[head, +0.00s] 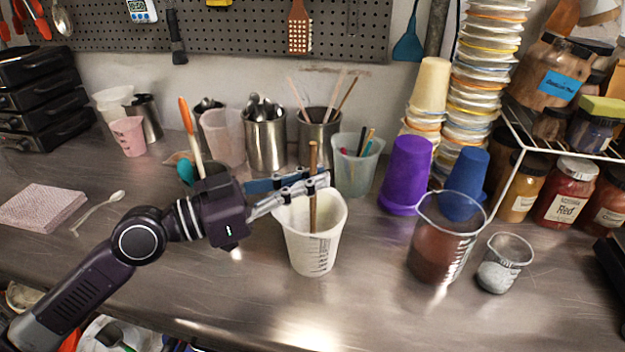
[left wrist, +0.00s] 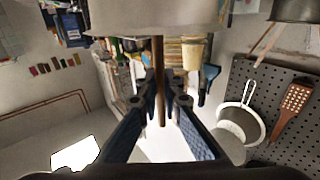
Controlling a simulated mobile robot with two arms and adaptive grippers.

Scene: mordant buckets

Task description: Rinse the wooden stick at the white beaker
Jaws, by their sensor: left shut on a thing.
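The white beaker (head: 316,258) stands upright on the steel counter, with graduation marks on its side. The wooden stick (head: 313,209) is upright, and its lower part reaches into the beaker's mouth; whether its tip touches the bottom is hidden. My left gripper (head: 318,182) is over the beaker's rim, shut on the stick partway up. In the left wrist view the fingers (left wrist: 161,92) close on the stick (left wrist: 159,58), and the beaker's pale wall (left wrist: 150,16) fills the top. My right gripper is in neither view.
A clear beaker of reddish-brown liquid (head: 437,250) and a small glass beaker (head: 502,268) stand to the right. A purple cup (head: 405,172) is behind. A cup of pens (head: 355,170) and metal utensil cups (head: 266,145) stand close behind. Front counter is clear.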

